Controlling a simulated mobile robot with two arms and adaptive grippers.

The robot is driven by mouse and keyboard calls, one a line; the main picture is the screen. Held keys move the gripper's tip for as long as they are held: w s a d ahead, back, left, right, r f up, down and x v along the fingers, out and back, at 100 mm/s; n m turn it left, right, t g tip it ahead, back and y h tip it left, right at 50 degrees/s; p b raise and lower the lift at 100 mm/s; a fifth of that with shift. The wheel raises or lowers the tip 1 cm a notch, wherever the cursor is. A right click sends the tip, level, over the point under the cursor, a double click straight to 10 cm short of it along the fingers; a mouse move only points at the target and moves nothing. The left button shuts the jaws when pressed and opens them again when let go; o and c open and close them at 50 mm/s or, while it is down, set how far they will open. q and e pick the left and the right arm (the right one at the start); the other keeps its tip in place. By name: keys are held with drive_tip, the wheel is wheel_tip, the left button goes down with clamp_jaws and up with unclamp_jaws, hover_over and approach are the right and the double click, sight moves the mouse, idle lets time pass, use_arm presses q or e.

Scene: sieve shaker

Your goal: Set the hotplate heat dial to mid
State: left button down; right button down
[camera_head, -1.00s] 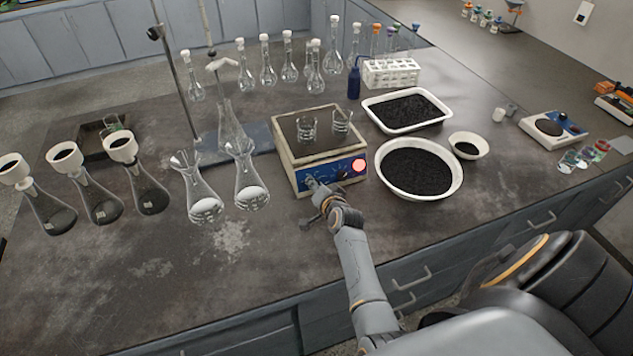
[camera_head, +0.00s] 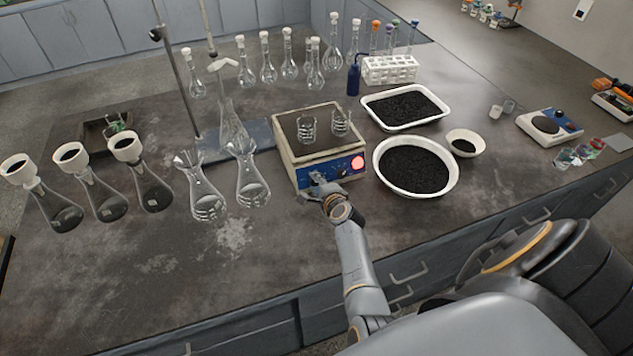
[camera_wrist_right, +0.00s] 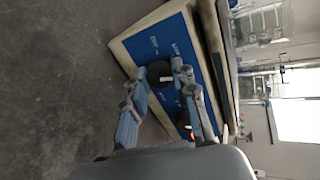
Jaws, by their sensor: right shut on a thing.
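The hotplate (camera_head: 283,160) stands near the middle of the bench, with a blue front panel and a lit red light (camera_head: 357,162) at the panel's right. Two small glass beakers (camera_head: 307,129) stand on its top plate. My right gripper (camera_head: 316,181) is at the left part of the front panel. In the right wrist view, its fingers (camera_wrist_right: 160,78) are shut around a black dial (camera_wrist_right: 158,73) with a white mark, on the blue panel (camera_wrist_right: 170,45). A second dark knob shows partly behind the right finger. My left gripper is not in view.
Several glass flasks (camera_head: 250,185) stand left of the hotplate, some with white funnels. A white bowl (camera_head: 381,180) and a tray (camera_head: 366,112) of dark granules are to its right. A stand rod (camera_head: 181,75) rises behind. The bench front is clear.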

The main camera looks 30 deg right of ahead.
drive_tip(key=shift+m, duration=0.6)
drive_tip(key=c, duration=1)
unclamp_jaws()
drive_tip(key=shift+c, duration=0.2)
